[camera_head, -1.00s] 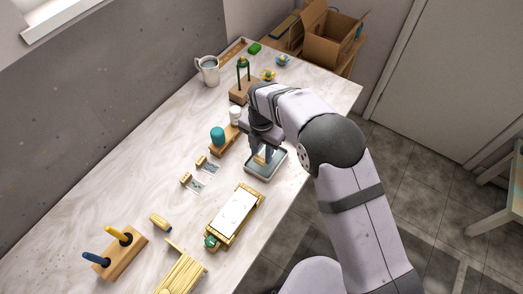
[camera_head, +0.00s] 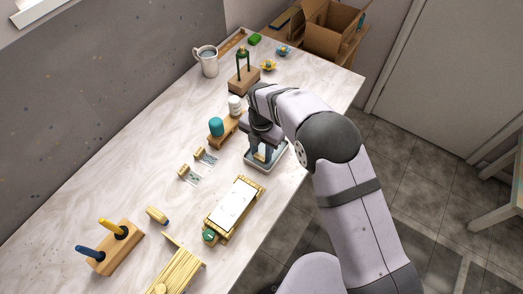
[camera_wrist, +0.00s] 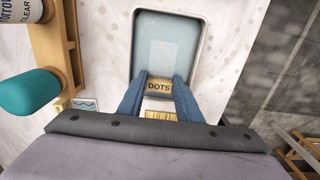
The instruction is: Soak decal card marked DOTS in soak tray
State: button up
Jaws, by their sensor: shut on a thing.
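The decal card marked DOTS (camera_wrist: 159,87) shows between the two blue fingers of my gripper (camera_wrist: 159,80) in the wrist view. My gripper is shut on it, at the near end of the soak tray. The soak tray (camera_head: 282,161) is a shallow grey-white rectangular tray, and pale blue water (camera_wrist: 168,40) fills it in the wrist view. In the head view my gripper (camera_head: 262,157) is down at the tray, and the fingers and wrist hide part of it. I cannot tell how much of the card is under water.
A wooden rack (camera_head: 226,131) with a teal-topped item and a white bottle stands left of the tray. Two small cards with wooden tabs (camera_head: 206,157) lie on the table nearby. A bamboo stand with a white tile (camera_head: 235,203) is in front.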

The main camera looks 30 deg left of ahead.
jog(key=o, duration=1.1)
jog(key=shift+r+b, duration=1.15)
jog(key=shift+r, duration=2.55)
jog(key=w+d+r+m, duration=0.2)
jog(key=d+m, duration=0.7)
jog(key=d, duration=0.4)
jog(key=w+d+r+m, duration=0.2)
jog(key=d+r+m, duration=0.1)
jog(key=d+m, duration=0.8)
jog(key=s+d+f+m, duration=0.1)
jog(key=s+d+m, duration=0.5)
jog(key=d+m, duration=0.2)
jog(key=s+d+m, duration=0.6)
jog(key=d+m, duration=0.2)
jog(key=d, duration=0.3)
jog(key=shift+s+f, duration=0.3)
jog(key=shift+f, duration=0.1)
